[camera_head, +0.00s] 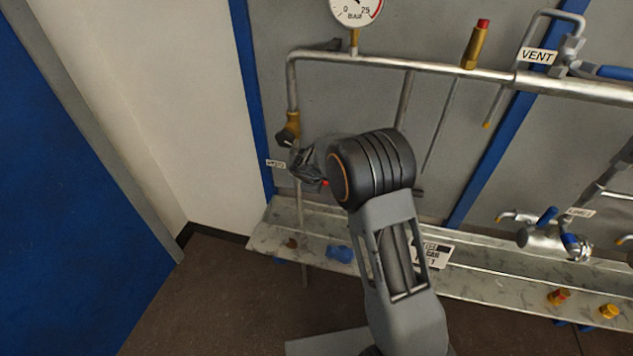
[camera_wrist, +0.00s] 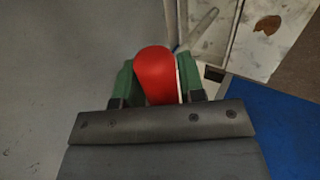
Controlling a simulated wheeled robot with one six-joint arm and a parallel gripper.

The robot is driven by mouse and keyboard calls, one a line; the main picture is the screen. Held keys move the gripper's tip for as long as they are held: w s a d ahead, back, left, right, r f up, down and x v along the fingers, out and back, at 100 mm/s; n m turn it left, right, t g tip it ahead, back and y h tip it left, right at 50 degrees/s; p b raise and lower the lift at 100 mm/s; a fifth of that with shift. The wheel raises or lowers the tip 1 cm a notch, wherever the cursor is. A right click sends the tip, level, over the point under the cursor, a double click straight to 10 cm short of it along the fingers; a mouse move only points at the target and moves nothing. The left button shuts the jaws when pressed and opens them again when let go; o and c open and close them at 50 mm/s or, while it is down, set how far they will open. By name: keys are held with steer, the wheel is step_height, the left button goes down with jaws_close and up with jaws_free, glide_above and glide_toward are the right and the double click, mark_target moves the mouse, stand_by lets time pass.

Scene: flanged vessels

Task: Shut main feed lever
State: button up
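A red lever handle (camera_wrist: 155,75) lies between the two green finger pads of my gripper (camera_wrist: 157,82) in the wrist view. The left pad appears to meet the red handle, and a thin pale strip shows between the handle and the right pad. I cannot tell whether the fingers press on it. In the head view my gripper (camera_head: 306,165) is at the left vertical pipe, below a brass fitting (camera_head: 290,127). Only a small red spot (camera_head: 325,183) shows beside it. My own wrist hides much of the lever there, and the small tag beside it is unreadable.
A pressure gauge (camera_head: 355,10), a red-tipped brass valve (camera_head: 476,45) and a VENT label (camera_head: 537,56) sit along the upper pipe (camera_head: 430,68). A metal ledge (camera_head: 480,275) runs below. A blue panel (camera_head: 60,200) stands at left, with open floor between.

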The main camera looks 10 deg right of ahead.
steer(key=shift+o, duration=1.4)
steer(key=shift+s, duration=0.1)
steer(key=b+v, duration=0.1)
steer(key=v, duration=1.2)
steer(key=shift+r+b, duration=0.35)
steer(key=shift+s, duration=0.1)
steer(key=s+d+r+m+y, duration=0.1)
steer(key=s+m, duration=0.3)
steer(key=s, duration=0.4)
steer(key=s+d+r+m+g+y, duration=0.1)
steer(key=s+d+m, duration=0.3)
steer(key=s, duration=0.4)
steer(key=s+d+r+m+y, duration=0.1)
steer(key=s+d+r+m, duration=0.1)
steer(key=s+m, duration=0.3)
steer(key=s, duration=0.3)
steer(key=shift+s+d+g, duration=0.2)
steer(key=shift+d+g, duration=0.2)
steer(key=shift+d+r, duration=0.3)
steer(key=shift+c, duration=0.2)
